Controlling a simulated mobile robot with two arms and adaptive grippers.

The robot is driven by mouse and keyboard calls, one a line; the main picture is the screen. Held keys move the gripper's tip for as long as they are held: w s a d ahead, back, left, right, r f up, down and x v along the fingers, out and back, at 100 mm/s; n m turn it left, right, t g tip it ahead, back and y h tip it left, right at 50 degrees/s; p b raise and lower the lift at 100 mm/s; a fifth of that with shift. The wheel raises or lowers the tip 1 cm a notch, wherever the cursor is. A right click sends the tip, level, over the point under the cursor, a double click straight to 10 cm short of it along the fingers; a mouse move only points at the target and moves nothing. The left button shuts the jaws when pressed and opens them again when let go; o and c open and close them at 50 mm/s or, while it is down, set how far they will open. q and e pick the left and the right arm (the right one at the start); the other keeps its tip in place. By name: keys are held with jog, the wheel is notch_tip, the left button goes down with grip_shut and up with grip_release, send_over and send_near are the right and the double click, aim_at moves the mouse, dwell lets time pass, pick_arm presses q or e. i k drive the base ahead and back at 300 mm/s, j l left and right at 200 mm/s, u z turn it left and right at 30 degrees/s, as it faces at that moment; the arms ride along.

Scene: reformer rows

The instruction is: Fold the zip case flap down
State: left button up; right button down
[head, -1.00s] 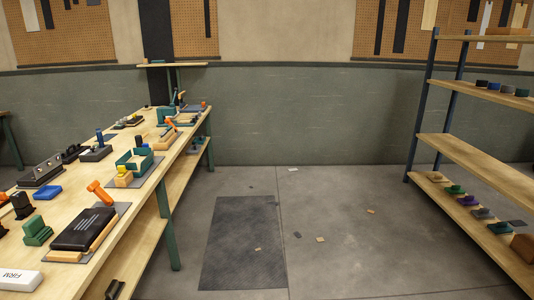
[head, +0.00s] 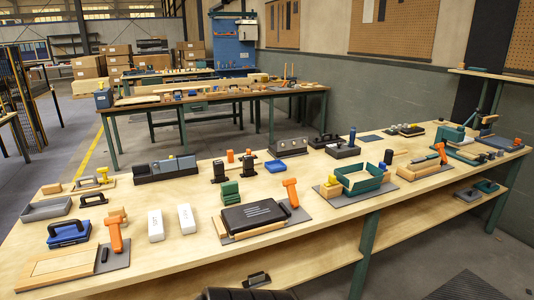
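A black flat case (head: 262,214) with pale lines on its top lies on a grey mat at the middle front of the long bench. It is likely the zip case, and its top looks flat. I cannot make out a separate flap or zip at this size. A wooden strip (head: 258,231) runs along its front edge, and an orange T-shaped tool (head: 291,192) stands at its right. Neither of my grippers is in view.
The wooden bench (head: 180,255) crosses the view. A teal open tray (head: 362,190) is right of the case, two white boxes (head: 156,225) left of it. A green block (head: 230,192) stands behind it. A lower shelf (head: 315,262) runs underneath.

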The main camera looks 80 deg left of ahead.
aim_at(188, 161)
jog(key=i+u, duration=0.1)
jog(key=u, duration=2)
